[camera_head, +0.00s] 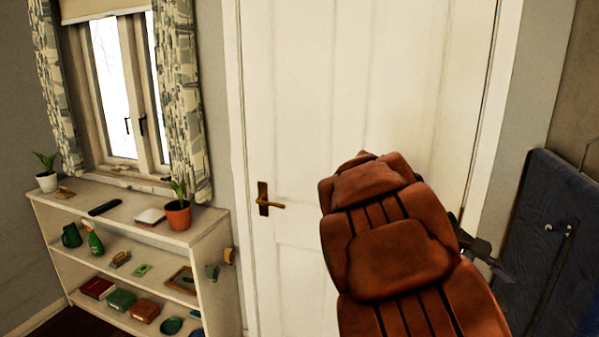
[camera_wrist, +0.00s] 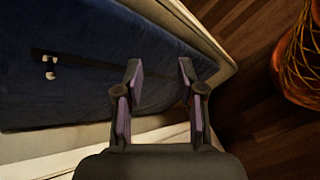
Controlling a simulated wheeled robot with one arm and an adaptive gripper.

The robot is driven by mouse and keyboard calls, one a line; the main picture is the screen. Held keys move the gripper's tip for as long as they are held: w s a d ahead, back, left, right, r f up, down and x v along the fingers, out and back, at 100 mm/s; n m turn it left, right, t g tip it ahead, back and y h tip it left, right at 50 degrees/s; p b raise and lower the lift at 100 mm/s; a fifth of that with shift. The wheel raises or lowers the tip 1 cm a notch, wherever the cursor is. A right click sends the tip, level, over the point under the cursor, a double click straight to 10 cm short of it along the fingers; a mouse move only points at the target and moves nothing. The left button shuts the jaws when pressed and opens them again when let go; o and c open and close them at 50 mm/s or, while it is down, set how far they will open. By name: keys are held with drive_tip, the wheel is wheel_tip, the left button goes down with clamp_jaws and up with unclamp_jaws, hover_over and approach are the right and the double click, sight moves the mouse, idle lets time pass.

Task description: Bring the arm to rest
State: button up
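My gripper (camera_head: 485,257) shows in part in the head view, at the right behind my brown padded arm, in front of the white door's right edge. In the wrist view my gripper (camera_wrist: 160,72) has its two dark fingers apart, with nothing held between them. Past the fingers in that view are a dark blue panel (camera_wrist: 60,90) and the wooden floor (camera_wrist: 245,110). My arm is raised and bent, and it covers part of the door in the head view.
A white door (camera_head: 290,120) with a brass handle (camera_head: 266,202) stands behind my arm. A white shelf (camera_head: 215,240) with plants and small items is at the left. The blue panel (camera_head: 545,230) stands close at the right. An orange wire basket (camera_wrist: 303,60) shows in the wrist view.

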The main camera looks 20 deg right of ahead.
drive_tip(key=s+a+f+t+y, duration=0.2)
drive_tip(key=s+a+f+y, duration=0.1)
drive_tip(key=a, duration=0.7)
drive_tip(key=s+a+f+t+y, duration=0.1)
drive_tip(key=s+a+f+y, duration=0.2)
drive_tip(key=a, duration=0.7)
drive_tip(key=s+a+f+t+y, duration=0.2)
drive_tip(key=s+a+f, duration=0.3)
drive_tip(key=a, duration=0.5)
wheel_tip(320, 180, down, 2)
drive_tip(key=shift+s+a+f+m+t+y, duration=0.15)
drive_tip(key=shift+s+m+t+y, duration=0.15)
drive_tip(key=shift+s+m+y, duration=0.1)
